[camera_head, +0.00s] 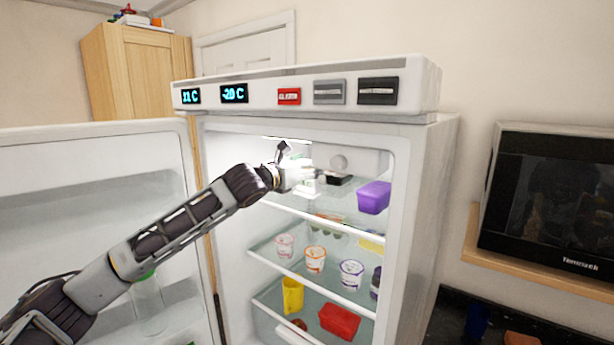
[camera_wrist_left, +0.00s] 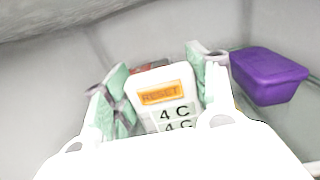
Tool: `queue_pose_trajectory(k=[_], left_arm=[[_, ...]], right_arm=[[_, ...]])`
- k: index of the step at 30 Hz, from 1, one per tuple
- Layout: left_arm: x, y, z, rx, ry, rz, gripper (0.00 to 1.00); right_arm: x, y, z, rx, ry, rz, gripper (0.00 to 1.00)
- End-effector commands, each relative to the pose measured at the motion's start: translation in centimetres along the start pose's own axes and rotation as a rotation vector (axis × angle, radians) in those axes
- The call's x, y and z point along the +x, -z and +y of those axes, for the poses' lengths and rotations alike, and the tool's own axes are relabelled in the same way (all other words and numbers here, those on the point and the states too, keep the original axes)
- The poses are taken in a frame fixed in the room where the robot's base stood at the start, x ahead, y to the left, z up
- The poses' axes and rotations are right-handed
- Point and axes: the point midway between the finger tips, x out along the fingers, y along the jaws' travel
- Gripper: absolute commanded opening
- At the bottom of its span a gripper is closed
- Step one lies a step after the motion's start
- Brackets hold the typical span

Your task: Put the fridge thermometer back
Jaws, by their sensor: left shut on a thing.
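The fridge thermometer (camera_wrist_left: 160,98) is a white device with an orange RESET button and a screen reading 4 C on two lines. My left gripper (camera_wrist_left: 158,92) is shut on it, with pale green pads on both sides. In the head view my left arm reaches through the open front of the fridge (camera_head: 425,180), and the left gripper (camera_head: 312,180) is over the top shelf, left of a purple container (camera_head: 374,197). The thermometer is hard to make out there. I cannot tell whether it touches the shelf. My right gripper is not in view.
The open fridge door (camera_head: 95,165) stands at the left. The purple container (camera_wrist_left: 268,76) is close on the right in the wrist view. A microwave (camera_head: 550,195) is at the right.

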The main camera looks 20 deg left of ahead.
Motion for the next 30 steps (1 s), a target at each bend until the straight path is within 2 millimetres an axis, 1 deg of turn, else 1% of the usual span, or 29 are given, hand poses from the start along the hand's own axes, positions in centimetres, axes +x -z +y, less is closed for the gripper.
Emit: queue_pose_trajectory(k=[6,12,29,30], left_arm=[[0.0,1.6,-0.1,-0.001,0.002,0.001,0.29],[0.0,2.7,-0.1,-0.001,0.001,0.000,0.29],[0.0,3.2,0.0,0.001,0.000,-0.001,0.29],[0.0,3.2,0.0,0.001,0.000,-0.001,0.63]], right_arm=[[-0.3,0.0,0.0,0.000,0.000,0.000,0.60],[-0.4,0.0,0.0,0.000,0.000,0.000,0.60],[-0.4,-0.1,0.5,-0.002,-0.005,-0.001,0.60],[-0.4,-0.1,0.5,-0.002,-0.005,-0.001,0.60]])
